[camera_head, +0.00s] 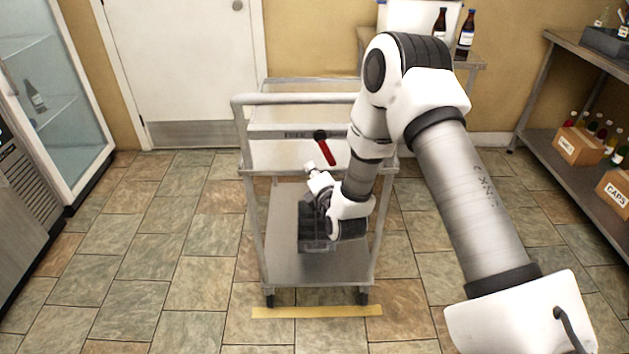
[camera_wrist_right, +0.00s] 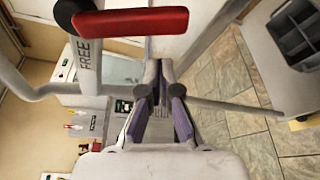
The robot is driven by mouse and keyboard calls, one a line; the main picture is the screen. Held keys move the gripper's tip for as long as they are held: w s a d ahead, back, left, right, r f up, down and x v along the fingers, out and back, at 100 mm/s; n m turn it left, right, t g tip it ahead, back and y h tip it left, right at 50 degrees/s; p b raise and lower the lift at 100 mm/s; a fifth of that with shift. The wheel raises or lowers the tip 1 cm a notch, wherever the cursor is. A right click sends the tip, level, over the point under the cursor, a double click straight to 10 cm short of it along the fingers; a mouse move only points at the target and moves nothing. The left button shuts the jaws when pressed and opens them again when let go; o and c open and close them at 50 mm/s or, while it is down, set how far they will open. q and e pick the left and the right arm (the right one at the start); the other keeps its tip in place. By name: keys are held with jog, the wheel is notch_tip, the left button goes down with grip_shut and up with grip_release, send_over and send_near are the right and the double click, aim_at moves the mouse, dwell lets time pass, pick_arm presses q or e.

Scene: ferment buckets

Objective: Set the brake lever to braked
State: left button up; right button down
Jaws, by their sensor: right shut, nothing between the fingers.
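The brake lever, with a red handle (camera_head: 327,151) and a black pivot (camera_head: 320,135), is on the cart's (camera_head: 300,98) upper crossbar. The handle slants down and to the right from the pivot in the head view. A "FREE" label (camera_wrist_right: 83,60) is beside the pivot; any other label is hidden. My right gripper (camera_head: 309,168) is shut and empty, just below and left of the handle in the head view. In the right wrist view its closed fingers (camera_wrist_right: 158,68) lie below the red handle (camera_wrist_right: 130,22), with a visible gap. My left gripper is not in view.
A dark divided crate (camera_head: 309,240) sits on the cart's lower shelf, partly behind my right wrist. A yellow floor strip (camera_head: 317,311) lies before the wheels. A glass-door fridge (camera_head: 50,90) stands left, and shelving with boxes (camera_head: 578,146) stands right. Floor left of the cart is clear.

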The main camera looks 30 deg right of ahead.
aim_at(328, 162)
jog(key=shift+s+d+r, duration=0.35)
jog(key=shift+s+d, duration=0.05)
jog(key=shift+d, duration=0.2)
jog(key=shift+s+d+r, duration=0.3)
jog(key=shift+s+d, duration=0.1)
jog(key=shift+d, duration=0.15)
jog(key=d+n+p, duration=0.1)
jog(key=p, duration=0.4)
jog(key=shift+s+r+g, duration=0.3)
jog(key=shift+s+r, duration=0.05)
jog(key=shift+r, duration=0.05)
jog(key=shift+d+f, duration=0.15)
jog(key=shift+f, duration=0.1)
